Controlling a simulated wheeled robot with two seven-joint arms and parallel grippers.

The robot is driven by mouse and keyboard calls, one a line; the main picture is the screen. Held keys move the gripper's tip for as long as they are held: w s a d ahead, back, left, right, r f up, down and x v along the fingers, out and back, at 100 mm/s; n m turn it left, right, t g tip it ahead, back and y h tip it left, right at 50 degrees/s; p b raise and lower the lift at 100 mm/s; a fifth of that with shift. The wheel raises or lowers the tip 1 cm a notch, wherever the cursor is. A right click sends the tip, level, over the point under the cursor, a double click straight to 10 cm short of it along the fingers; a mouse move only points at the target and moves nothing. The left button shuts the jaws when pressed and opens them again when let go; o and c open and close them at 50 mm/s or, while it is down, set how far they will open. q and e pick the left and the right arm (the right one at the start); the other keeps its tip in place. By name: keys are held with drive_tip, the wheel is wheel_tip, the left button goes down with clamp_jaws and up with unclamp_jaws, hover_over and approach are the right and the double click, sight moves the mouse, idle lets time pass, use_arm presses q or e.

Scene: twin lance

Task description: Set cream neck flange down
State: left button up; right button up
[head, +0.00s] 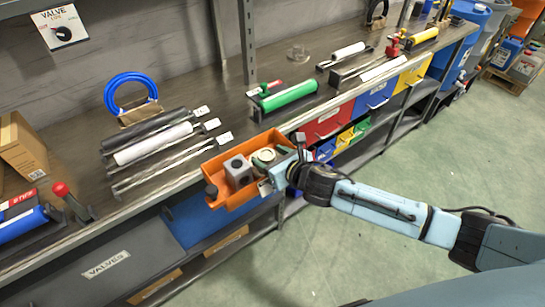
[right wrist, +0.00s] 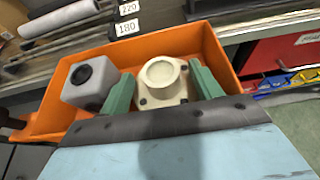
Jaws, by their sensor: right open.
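The cream neck flange (right wrist: 163,82) sits inside the orange tray, in its right part. It has a square base with dark bolt holes and a raised round neck, and it stands about upright. It also shows in the head view (head: 263,157), partly covered by my gripper. My right gripper (right wrist: 160,92) is open, with one green finger on each side of the flange; I cannot tell whether they touch it. In the head view my right gripper (head: 267,162) reaches over the tray's right end. My left gripper is not in view.
The orange tray (head: 241,197) sits at the bench's front edge and also holds a grey block (head: 238,171) with a round hole, left of the flange. Rods and rollers (head: 152,143) lie on the bench to the left. The floor in front is clear.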

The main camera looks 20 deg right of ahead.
drive_tip(key=shift+r, duration=0.2)
drive_tip(key=p+v, duration=0.2)
drive_tip(key=v, duration=1)
drive_tip(key=s+d+f+m+g+h, duration=0.1)
drive_tip(key=s+d+f+m, duration=0.15)
drive_tip(key=f+m, duration=0.5)
drive_tip(key=s+d+f+m+g+h, duration=0.15)
drive_tip(key=d+f+m, duration=0.3)
drive_tip(key=f, duration=0.55)
drive_tip(key=s+d+f+m+g+h, duration=0.1)
drive_tip(key=d+f+m+g+h, duration=0.15)
drive_tip(key=f+m, duration=0.55)
drive_tip(key=s+d+f+m+g, duration=0.1)
drive_tip(key=s+f+m+g, duration=0.1)
drive_tip(key=s+f+m, duration=0.7)
drive_tip(key=s+a+f+m+g, duration=0.2)
drive_tip(key=s+f+m, duration=0.2)
drive_tip(key=s, duration=0.8)
drive_tip(key=s+a+f+m+g, duration=0.2)
drive_tip(key=s+f+m, duration=0.2)
drive_tip(key=s, duration=0.8)
wheel_tip(320, 180, down, 2)
drive_tip(key=shift+s+f+m+g, duration=0.2)
drive_tip(key=shift+s+m+g, duration=0.1)
drive_tip(key=shift+s, duration=0.1)
